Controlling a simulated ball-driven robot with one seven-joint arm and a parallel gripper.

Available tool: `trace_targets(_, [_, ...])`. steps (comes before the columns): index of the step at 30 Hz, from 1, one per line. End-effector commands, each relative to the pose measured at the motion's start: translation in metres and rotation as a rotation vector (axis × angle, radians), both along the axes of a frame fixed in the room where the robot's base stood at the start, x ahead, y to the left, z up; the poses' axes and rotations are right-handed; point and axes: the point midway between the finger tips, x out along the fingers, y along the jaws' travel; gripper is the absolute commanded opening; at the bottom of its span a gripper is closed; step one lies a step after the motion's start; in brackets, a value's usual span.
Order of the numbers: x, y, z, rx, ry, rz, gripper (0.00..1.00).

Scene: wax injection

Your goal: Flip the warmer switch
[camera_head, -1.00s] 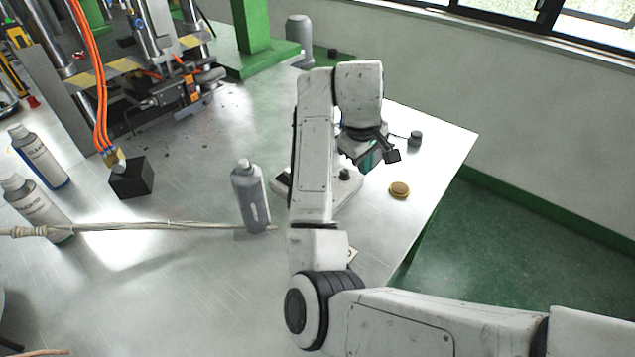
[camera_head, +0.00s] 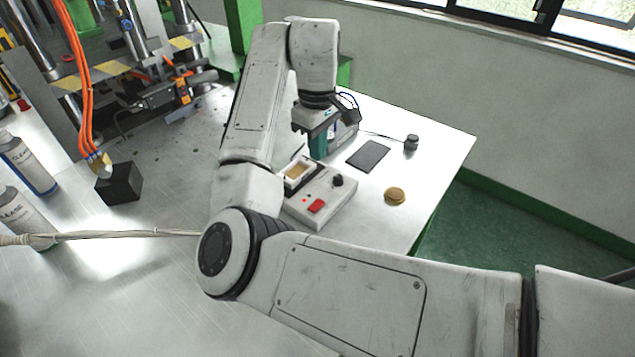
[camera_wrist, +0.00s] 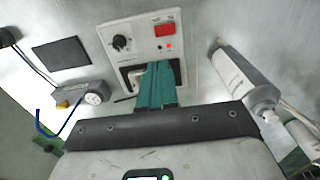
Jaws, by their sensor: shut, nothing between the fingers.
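The warmer (camera_head: 318,196) is a white box on the table, with a square well, a black knob (camera_head: 337,181) and a red switch (camera_head: 316,206). In the wrist view the warmer (camera_wrist: 143,38) is ahead of my fingers, its red switch (camera_wrist: 165,29) at the upper right and a red light (camera_wrist: 169,46) lit below it. My gripper (camera_head: 318,150) is above the table behind the warmer in the head view. In the wrist view its teal fingers (camera_wrist: 158,85) are shut together, empty, and overlap the well side. The switch is in clear view, apart from the fingers. Its position is hard to tell.
A dark flat plate (camera_head: 368,155), a small black cylinder (camera_head: 411,142) and a gold disc (camera_head: 394,195) lie right of the warmer. A black block (camera_head: 120,183) is at left.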

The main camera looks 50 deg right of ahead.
Motion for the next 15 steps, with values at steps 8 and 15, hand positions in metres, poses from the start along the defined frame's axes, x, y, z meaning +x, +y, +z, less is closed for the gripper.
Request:
trace_targets(8, [-0.001, -0.001, -0.037, -0.001, 0.004, 0.0, 0.0])
trace_targets(15, [-0.001, 0.0, -0.084, 0.001, 0.004, 0.0, 0.0])
